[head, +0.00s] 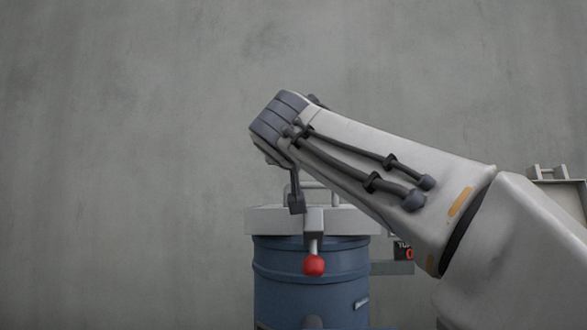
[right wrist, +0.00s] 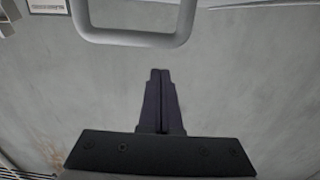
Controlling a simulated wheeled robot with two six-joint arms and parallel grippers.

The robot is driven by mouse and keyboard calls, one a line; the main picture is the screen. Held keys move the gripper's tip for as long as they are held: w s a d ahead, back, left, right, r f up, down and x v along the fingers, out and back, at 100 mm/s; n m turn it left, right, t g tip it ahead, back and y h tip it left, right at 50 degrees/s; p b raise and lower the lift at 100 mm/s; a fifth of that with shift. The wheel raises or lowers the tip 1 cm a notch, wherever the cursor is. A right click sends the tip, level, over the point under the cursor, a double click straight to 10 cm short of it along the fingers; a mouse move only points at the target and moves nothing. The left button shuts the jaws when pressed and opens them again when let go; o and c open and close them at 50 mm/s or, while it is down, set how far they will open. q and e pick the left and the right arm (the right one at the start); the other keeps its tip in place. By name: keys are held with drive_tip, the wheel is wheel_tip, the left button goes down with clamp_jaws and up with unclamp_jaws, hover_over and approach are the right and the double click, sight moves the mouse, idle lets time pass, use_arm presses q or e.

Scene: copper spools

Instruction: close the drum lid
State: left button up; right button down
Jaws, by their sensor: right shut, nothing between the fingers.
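The blue drum (head: 290,285) stands upright in the lower middle of the head view. Its pale grey lid (head: 268,220) lies level across the top of the drum; no gap shows from here. A loop handle (head: 330,190) rises from the lid, and a lever with a red knob (head: 314,265) hangs at its front. My right gripper (head: 296,203) points down at the lid, in front of the handle, partly hidden by my arm. In the right wrist view its fingers (right wrist: 160,75) are shut and empty, just short of the handle (right wrist: 130,38); contact cannot be told. My left gripper is not in view.
A small dark display with red digits (head: 405,252) is beside the drum on the right, partly covered by my right arm. A pale box-like object (head: 560,185) shows at the right edge. A plain grey wall stands behind; the left side looks clear.

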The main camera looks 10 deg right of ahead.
drive_tip(key=shift+s+f, duration=0.1)
drive_tip(key=shift+f, duration=0.1)
idle(0.5)
drive_tip(key=shift+r+p, duration=0.3)
drive_tip(key=shift+r, duration=0.25)
drive_tip(key=s, duration=0.2)
drive_tip(key=s+a+f, duration=0.1)
drive_tip(key=s, duration=0.1)
drive_tip(key=s+b, duration=0.1)
drive_tip(key=s, duration=0.2)
drive_tip(key=shift+a+f, duration=0.2)
drive_tip(key=shift+a, duration=0.05)
drive_tip(key=shift+s+f, duration=0.2)
drive_tip(key=shift+s, duration=0.3)
